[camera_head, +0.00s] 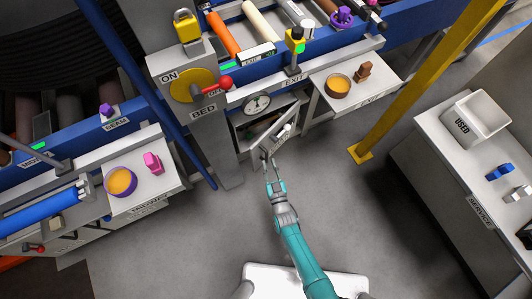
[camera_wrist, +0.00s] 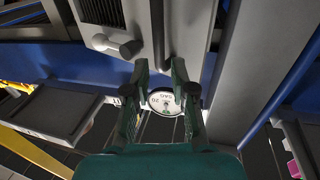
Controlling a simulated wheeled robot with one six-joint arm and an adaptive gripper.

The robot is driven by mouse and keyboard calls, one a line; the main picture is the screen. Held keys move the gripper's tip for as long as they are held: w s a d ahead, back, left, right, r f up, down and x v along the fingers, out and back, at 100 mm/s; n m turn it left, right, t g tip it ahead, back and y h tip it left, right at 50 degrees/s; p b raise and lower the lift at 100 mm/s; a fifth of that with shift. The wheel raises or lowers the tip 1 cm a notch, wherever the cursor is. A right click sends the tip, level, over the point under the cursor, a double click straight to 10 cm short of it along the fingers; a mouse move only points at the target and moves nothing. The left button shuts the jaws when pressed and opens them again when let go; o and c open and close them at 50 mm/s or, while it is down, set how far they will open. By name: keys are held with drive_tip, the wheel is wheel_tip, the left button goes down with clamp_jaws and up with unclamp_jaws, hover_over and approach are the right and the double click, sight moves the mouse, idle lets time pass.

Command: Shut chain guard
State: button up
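The chain guard appears to be the grey framed flap (camera_head: 270,131) under the bed, tilted out from its opening, with a pale handle (camera_head: 284,131) on it. In the wrist view I see a light grey panel with dark slots (camera_wrist: 100,12) and a knobbed handle (camera_wrist: 118,46), apparently the same guard. A round sag dial (camera_head: 257,104) sits just above the flap; it also shows between my fingers in the wrist view (camera_wrist: 165,101). My gripper (camera_head: 267,157) is open and empty, just in front of the flap's lower edge. I cannot tell whether it touches.
A grey post with a yellow disc and red-knobbed lever (camera_head: 225,83) stands left of the flap. The exit shelf (camera_head: 386,86) holds a brown bowl (camera_head: 337,86). A yellow post (camera_head: 420,80) stands right. The left shelf (camera_head: 155,185) juts out. The floor around my arm is clear.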

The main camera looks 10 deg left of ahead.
sight(267, 155)
drive_tip(key=shift+x, duration=2.7)
clamp_jaws()
